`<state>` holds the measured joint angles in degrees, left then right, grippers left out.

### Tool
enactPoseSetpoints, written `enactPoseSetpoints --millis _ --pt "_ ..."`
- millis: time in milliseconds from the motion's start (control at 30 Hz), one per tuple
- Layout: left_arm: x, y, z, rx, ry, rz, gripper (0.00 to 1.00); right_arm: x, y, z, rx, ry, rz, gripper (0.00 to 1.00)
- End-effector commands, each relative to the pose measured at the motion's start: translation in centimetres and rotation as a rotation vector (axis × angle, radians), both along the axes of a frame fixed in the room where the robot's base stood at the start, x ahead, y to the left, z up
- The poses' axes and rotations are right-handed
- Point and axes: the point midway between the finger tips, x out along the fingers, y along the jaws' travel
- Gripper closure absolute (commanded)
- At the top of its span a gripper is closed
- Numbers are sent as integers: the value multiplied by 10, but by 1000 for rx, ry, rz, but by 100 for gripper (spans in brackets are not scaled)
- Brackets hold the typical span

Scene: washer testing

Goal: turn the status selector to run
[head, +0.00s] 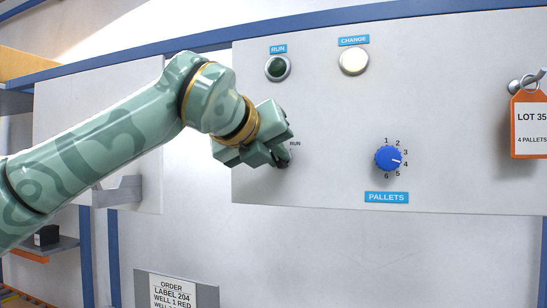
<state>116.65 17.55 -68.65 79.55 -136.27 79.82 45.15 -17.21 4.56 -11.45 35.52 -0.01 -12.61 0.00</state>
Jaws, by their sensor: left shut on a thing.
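My left gripper (281,157) is at the lower left of the grey panel (330,120), shut on the status selector (284,160). Only a dark bit of the selector shows past the fingers. A small RUN mark (295,143) shows just up and right of it; the selector's other marks and its pointer are hidden, so I cannot tell its setting. Above, a dark green lamp (278,68) sits under a blue RUN label (278,49), and a pale, whitish lamp (353,61) sits under a CHANGE label (353,40). My right gripper is not in view.
A blue PALLETS knob (387,159) with numbers around it is right of my gripper. An orange-framed LOT 35 tag (530,125) hangs from a hook at the right edge. An ORDER card (173,292) stands below. The panel between my gripper and the blue knob is clear.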

Motion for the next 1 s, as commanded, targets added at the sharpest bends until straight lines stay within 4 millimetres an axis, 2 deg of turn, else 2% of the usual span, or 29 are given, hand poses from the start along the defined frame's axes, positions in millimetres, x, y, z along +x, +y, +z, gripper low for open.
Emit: enactPoseSetpoints --millis 1000 --pt "-3 -8 -2 886 -287 0 100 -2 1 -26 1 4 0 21"
